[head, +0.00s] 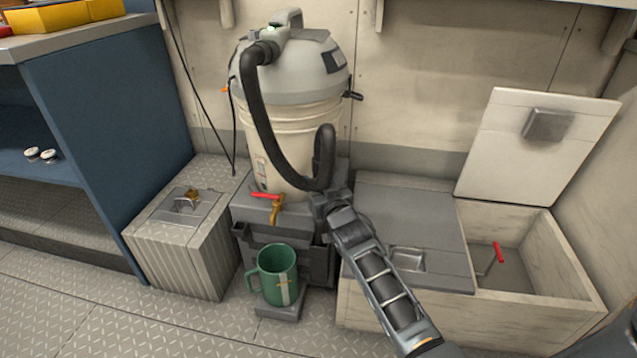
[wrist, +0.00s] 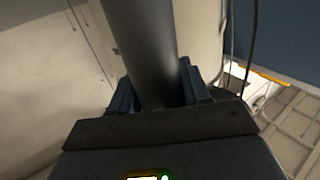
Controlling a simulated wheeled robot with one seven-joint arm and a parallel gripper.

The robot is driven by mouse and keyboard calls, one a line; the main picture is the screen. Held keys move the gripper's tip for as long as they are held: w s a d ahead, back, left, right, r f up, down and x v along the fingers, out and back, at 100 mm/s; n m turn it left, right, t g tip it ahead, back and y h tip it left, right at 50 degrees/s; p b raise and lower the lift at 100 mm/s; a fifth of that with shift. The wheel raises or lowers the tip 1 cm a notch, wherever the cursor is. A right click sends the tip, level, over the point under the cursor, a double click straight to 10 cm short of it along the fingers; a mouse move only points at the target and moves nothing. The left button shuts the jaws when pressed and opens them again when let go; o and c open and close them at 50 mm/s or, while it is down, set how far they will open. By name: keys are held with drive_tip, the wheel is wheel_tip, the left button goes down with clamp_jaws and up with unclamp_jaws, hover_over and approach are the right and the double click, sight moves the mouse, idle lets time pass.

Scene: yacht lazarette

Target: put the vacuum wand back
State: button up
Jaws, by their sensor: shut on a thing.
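The vacuum (head: 293,110) is a cream drum with a grey domed lid, standing on a grey base against the back wall. A black hose (head: 255,110) runs from its lid, down its front, and bends up at a dark end on the right. My gripper (head: 328,200) is low at the drum's front right, by this hose bend. In the wrist view my gripper (wrist: 156,88) is shut on a dark grey tube, the vacuum wand (wrist: 145,40), which rises between the fingers. The wand's far end is out of the wrist view. In the head view I cannot clearly separate wand from hose.
A brass tap with red lever (head: 268,200) sits above a green mug (head: 277,275). A ribbed box (head: 185,240) stands left. Right is an open locker (head: 540,285) with raised lid (head: 537,145) and a red-handled tool (head: 498,252). Floor is free front left.

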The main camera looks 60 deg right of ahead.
drive_tip(key=o, duration=1.1)
drive_tip(key=shift+f, duration=0.1)
drive_tip(key=p+v, duration=0.1)
drive_tip(key=v, duration=0.6)
drive_tip(key=shift+s+a, duration=0.25)
drive_tip(key=shift+s, duration=0.1)
